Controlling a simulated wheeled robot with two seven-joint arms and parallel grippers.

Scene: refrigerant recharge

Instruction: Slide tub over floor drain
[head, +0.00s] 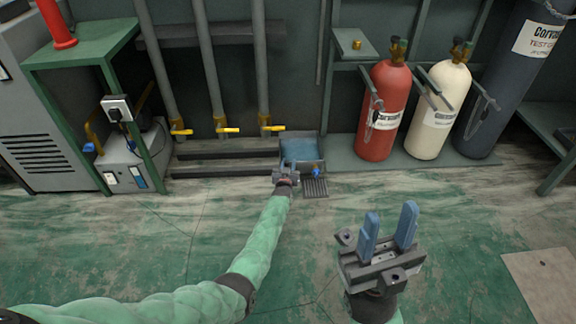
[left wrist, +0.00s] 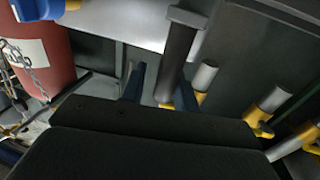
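The tub (head: 318,146) is a grey open box with a blue inside, low by the back wall. A small blue fitting (head: 316,172) shows at its front. The dark slatted floor drain (head: 314,188) lies in front of the tub, toward its right. My left gripper (head: 287,166) is at the tub's front left. In the left wrist view, its blue fingers (left wrist: 162,88) stand apart with a dark bar (left wrist: 180,45) between them. A gap shows beside the bar; contact is unclear. A pale grey panel (left wrist: 125,22) fills the top. My right gripper (head: 388,224) is open and empty over the floor.
Pipes with yellow-handled valves (head: 228,130) stand behind and left of the tub, above dark rails (head: 220,160). Red (head: 383,110), cream (head: 440,110) and dark (head: 507,90) cylinders stand right. A green bench (head: 85,45) stands left.

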